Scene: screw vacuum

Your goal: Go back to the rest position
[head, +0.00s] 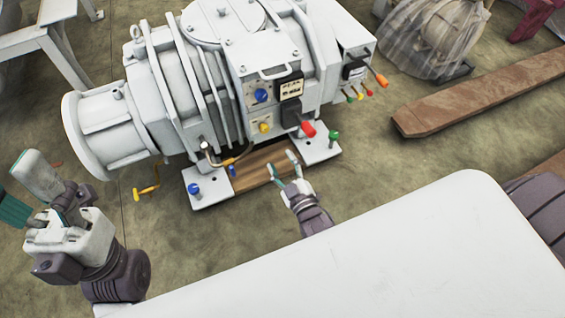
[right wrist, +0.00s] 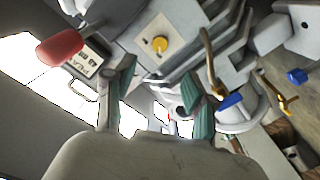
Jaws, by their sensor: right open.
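My right gripper (head: 283,163) is open and empty in front of the white vacuum machine (head: 185,85), above the wooden board (head: 258,172) between the machine's feet. In the right wrist view its two teal finger pads (right wrist: 160,98) stand apart, with machine parts behind them. My left gripper (head: 24,192) is at the left edge of the head view, its fingers apart with nothing seen between them; one finger is partly cut off. A blue-headed bolt (head: 194,188) and a green-headed bolt (head: 334,135) stand on the machine's feet. A red knob (head: 308,129) sticks out above my right gripper.
A white surface (head: 400,245) fills the lower right foreground. A yellow valve handle (head: 147,188) sticks out low at the machine's left. A wooden beam (head: 480,95) lies at right, near a plastic-wrapped object (head: 430,35). Open floor (head: 400,165) lies right of the machine.

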